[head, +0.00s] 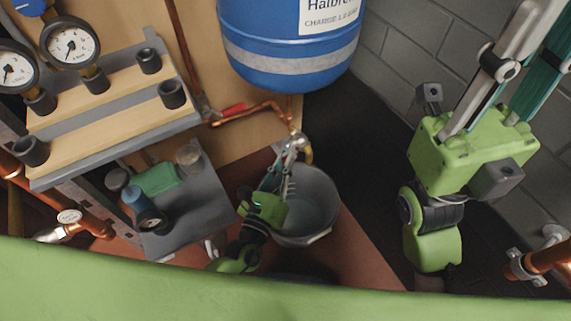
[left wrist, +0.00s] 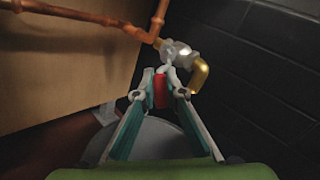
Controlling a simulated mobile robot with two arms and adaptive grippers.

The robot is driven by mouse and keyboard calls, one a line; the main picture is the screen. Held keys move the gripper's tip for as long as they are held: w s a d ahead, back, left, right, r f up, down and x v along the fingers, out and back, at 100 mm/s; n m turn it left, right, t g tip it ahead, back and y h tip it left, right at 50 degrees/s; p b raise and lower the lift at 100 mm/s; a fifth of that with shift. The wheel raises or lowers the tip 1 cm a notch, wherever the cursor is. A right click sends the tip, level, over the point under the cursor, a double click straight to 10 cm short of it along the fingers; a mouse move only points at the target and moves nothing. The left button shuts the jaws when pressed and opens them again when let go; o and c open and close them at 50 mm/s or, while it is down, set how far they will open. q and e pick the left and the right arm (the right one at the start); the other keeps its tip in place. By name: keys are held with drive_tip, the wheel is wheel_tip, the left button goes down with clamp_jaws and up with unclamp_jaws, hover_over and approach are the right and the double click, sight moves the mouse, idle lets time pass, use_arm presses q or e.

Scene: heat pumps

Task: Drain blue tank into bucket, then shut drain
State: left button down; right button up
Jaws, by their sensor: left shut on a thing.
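The blue tank (head: 270,67) with a grey band and white label stands at the top middle of the head view. A copper pipe (head: 262,106) leads below it to the drain valve (head: 297,141), which has a brass spout (left wrist: 201,77). The grey bucket (head: 318,205) stands upright on the floor below the spout. My left gripper (head: 288,160) is above the bucket, shut on the valve's red handle (left wrist: 160,91). I cannot make out any flowing water. My right gripper (head: 520,60) is at the right, apart from these things, with its fingertips cut off by the frame.
A bench with gauges (head: 71,45) and wooden strips is at the left. A lower grey shelf (head: 205,210) holds several small items. Another red handle (head: 228,110) sits on the copper pipe. A grey block wall (head: 400,60) closes the right. Copper pipe (head: 545,261) is at lower right.

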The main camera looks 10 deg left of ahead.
idle(0.3)
use_arm(q)
drive_tip(key=c, duration=2.1)
unclamp_jaws()
